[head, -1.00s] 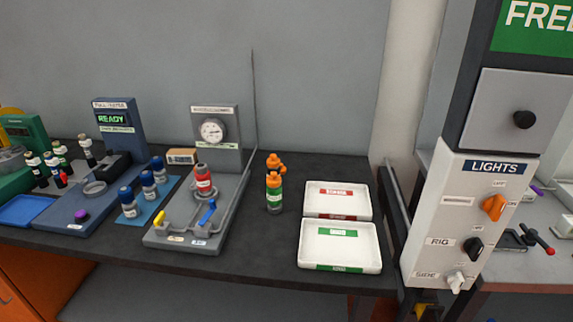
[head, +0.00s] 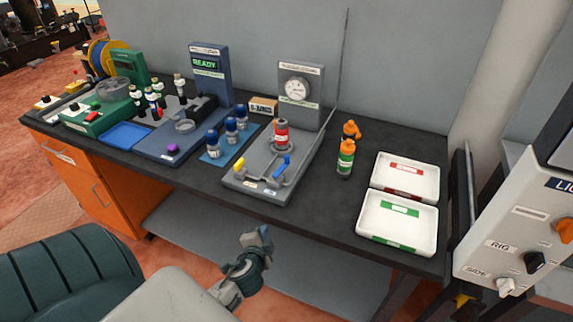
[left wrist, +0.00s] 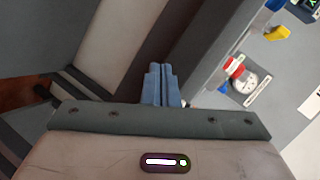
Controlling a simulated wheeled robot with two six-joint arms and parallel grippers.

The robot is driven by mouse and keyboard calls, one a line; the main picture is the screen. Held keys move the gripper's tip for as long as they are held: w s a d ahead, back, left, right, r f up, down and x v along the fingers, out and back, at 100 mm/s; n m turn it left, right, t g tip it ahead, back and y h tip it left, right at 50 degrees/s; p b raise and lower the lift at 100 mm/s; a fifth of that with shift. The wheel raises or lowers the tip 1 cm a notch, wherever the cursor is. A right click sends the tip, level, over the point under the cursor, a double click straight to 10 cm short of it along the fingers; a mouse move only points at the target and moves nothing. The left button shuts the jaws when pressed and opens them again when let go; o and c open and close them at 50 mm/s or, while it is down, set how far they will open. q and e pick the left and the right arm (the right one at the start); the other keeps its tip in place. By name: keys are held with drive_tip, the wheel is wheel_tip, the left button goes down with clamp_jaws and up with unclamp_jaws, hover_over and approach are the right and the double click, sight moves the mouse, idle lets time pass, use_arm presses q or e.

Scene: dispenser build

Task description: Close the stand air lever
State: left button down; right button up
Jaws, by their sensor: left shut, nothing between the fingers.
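The grey stand (head: 262,198) has a round gauge at its back, a red container (head: 282,134) in its middle, and two levers at its front. One lever is yellow (head: 239,165) and one is blue (head: 282,167). The lever labels are too small to read, so I cannot tell which is air. My left gripper (head: 264,236) is shut and empty, in front of the bench edge and below the stand. In the left wrist view the shut fingers (left wrist: 159,82) point away from me, with the yellow lever (left wrist: 278,34) and gauge at the upper right. My right gripper is not visible.
Green-and-orange bottles (head: 345,158) stand right of the stand. Two white trays (head: 398,246) lie further right. Blue-capped bottles (head: 213,145) and a tester (head: 210,78) stand left. A white switch panel (head: 525,225) rises at the right. The bench front edge lies above my gripper.

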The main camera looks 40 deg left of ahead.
use_arm(q)
drive_tip(key=w+r+m+t, duration=0.1)
drive_tip(key=w+r+m, duration=0.1)
drive_tip(key=r, duration=0.1)
drive_tip(key=w+d+r+m+t+h, duration=0.1)
drive_tip(key=w+r+m+t, duration=0.1)
drive_tip(key=r, duration=0.2)
drive_tip(key=w+r+m+t, duration=0.2)
drive_tip(key=r+m, duration=0.1)
drive_tip(key=r, duration=0.1)
drive_tip(key=shift+d+r+h+p, duration=0.15)
drive_tip(key=shift+d+h+p, duration=0.05)
drive_tip(key=shift+h+p, duration=0.2)
drive_tip(key=shift+w, duration=0.25)
drive_tip(key=p+x, duration=0.3)
drive_tip(key=x, duration=0.6)
drive_tip(key=shift+w+a+r, duration=0.1)
drive_tip(key=shift+w+r, duration=0.05)
drive_tip(key=shift+r, duration=0.05)
drive_tip(key=shift+w+a, duration=0.3)
drive_tip(key=shift+a, duration=0.2)
drive_tip(key=shift+w+a, duration=0.3)
drive_tip(key=shift+a, duration=0.25)
drive_tip(key=shift+w+a+f, duration=0.1)
drive_tip(key=shift+w+a, duration=0.2)
drive_tip(key=shift+a, duration=0.4)
